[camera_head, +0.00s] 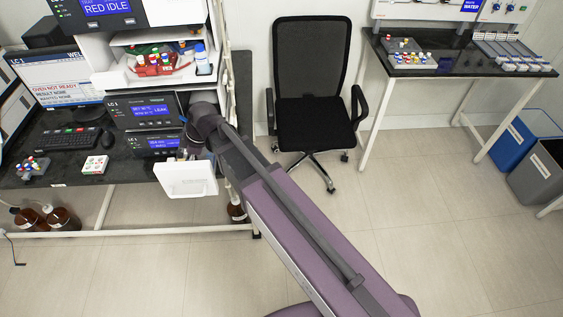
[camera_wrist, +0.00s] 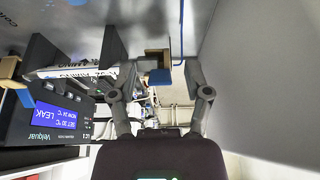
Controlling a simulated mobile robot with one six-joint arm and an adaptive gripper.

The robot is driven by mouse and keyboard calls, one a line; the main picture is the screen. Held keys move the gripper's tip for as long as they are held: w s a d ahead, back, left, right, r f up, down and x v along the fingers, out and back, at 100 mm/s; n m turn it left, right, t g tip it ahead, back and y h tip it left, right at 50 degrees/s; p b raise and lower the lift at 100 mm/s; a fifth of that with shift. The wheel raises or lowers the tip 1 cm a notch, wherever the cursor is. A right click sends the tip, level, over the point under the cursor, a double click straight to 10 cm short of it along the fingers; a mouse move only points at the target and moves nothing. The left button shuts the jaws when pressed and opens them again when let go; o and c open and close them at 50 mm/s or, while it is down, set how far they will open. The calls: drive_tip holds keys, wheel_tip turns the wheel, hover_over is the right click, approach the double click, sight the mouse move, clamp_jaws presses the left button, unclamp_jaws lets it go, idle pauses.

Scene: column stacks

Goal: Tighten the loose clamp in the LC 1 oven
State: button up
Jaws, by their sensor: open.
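In the head view the LC 1 oven (camera_head: 150,113) is a dark module in the left stack, its blue display reading LEAK. Its white door (camera_head: 187,178) hangs open at the front. My gripper's fingers are hidden at the oven opening in the head view. In the wrist view my gripper (camera_wrist: 158,72) is open, one finger either side of a small tan and blue block (camera_wrist: 157,58). I cannot tell whether this block is the loose clamp, or whether the fingers touch it. A white labelled column (camera_wrist: 75,70) runs left of it. Another tan piece (camera_wrist: 10,72) is at the left edge.
A blue tube (camera_wrist: 181,35) runs close by the right finger. A pale wall (camera_wrist: 262,70) stands to the right. The monitor (camera_head: 55,80) reads OVEN NOT READY. A black chair (camera_head: 311,95) stands right of the stack, and the floor between is clear.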

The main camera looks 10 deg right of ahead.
drive_tip(key=shift+a+r, duration=0.1)
drive_tip(key=shift+w+a+r+h+p, duration=0.1)
drive_tip(key=shift+a+r+h+p, duration=0.1)
drive_tip(key=shift+h+p, duration=0.3)
drive_tip(key=shift+a+r+h+p, duration=0.15)
drive_tip(key=shift+h+p, duration=0.2)
drive_tip(key=shift+h, duration=0.25)
drive_tip(key=shift+a+r+h+p, duration=0.15)
drive_tip(key=shift+a+h+p, duration=0.3)
drive_tip(key=shift+h, duration=0.75)
wheel_tip(320, 180, up, 2)
drive_tip(key=shift+d+r+p, duration=0.15)
drive_tip(key=shift+p, duration=0.95)
wheel_tip(320, 180, up, 12)
drive_tip(key=p, duration=1.2)
drive_tip(key=s+d+f+m+b, duration=0.1)
drive_tip(key=d+f+m+b, duration=0.4)
drive_tip(key=d, duration=0.6)
drive_tip(key=s+d+f+m+b, duration=0.1)
drive_tip(key=d+f+m+b, duration=0.4)
drive_tip(key=d+f+b, duration=0.3)
drive_tip(key=s+d+f+m+b, duration=0.2)
drive_tip(key=d+f+m+b, duration=0.3)
drive_tip(key=d, duration=0.9)
drive_tip(key=shift+d+f+b, duration=0.15)
drive_tip(key=shift+f+b, duration=0.85)
drive_tip(key=shift+f, duration=0.05)
drive_tip(key=shift+s, duration=0.1)
